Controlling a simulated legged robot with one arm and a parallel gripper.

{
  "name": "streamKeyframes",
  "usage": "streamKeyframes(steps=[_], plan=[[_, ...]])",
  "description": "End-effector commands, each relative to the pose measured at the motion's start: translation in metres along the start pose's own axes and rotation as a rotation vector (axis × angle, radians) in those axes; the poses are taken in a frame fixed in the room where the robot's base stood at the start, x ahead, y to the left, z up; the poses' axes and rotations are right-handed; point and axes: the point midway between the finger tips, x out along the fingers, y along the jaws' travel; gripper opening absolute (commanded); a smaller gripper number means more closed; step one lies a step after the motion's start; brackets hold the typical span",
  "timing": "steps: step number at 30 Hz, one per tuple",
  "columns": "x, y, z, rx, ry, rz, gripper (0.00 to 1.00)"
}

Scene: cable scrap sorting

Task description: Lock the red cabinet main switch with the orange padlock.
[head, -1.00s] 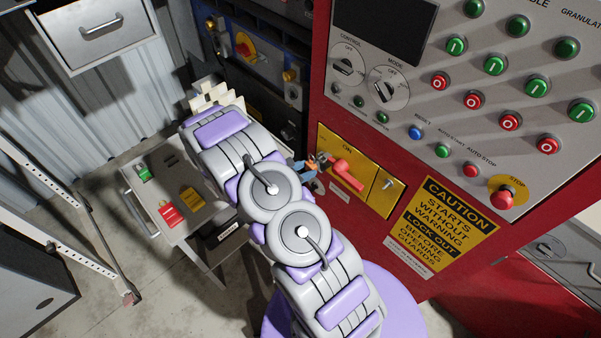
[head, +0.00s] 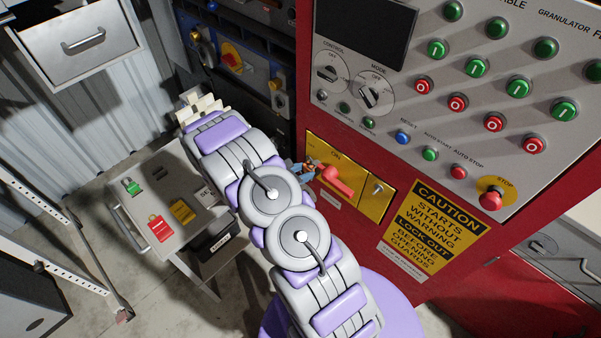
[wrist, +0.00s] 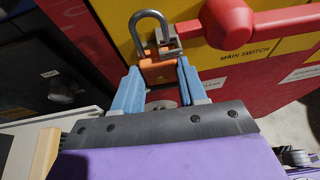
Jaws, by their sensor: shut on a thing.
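The orange padlock (wrist: 158,72) is held between the blue fingers of my gripper (wrist: 158,66) in the wrist view. Its grey shackle (wrist: 149,14) points up, beside a small metal bracket (wrist: 168,42) at the switch. I cannot tell whether the shackle passes through the bracket or is closed. The red main switch handle (wrist: 228,22) is just right of the shackle. In the head view the handle (head: 337,181) sits on a yellow plate (head: 375,205) below "ON". My gripper (head: 303,170) is at the plate's left side, partly hidden by my arm.
The red cabinet (head: 400,180) carries a grey button panel (head: 440,115) above the switch. A dark blue cabinet (head: 235,95) stands behind my arm. A grey side table (head: 150,190) at left holds green, red and yellow lockout items. A drawer unit (head: 85,45) is at upper left.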

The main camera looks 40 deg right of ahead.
Motion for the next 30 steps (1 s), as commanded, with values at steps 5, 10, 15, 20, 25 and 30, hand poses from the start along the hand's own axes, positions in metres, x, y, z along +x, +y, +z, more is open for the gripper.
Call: streamKeyframes(steps=[5, 10, 15, 20, 25, 30], plan=[[0.003, -0.001, 0.002, 0.003, -0.003, -0.003, 0.0], [0.004, -0.001, 0.003, 0.004, -0.003, -0.003, 0.5], [0.002, -0.001, 0.002, 0.003, -0.004, -0.003, 0.67], [0.001, 0.001, 0.001, 0.002, -0.005, -0.001, 0.71], [-0.002, -0.001, 0.001, 0.002, -0.006, -0.001, 0.71], [-0.01, 0.001, 0.001, 0.001, -0.006, 0.001, 0.71]])
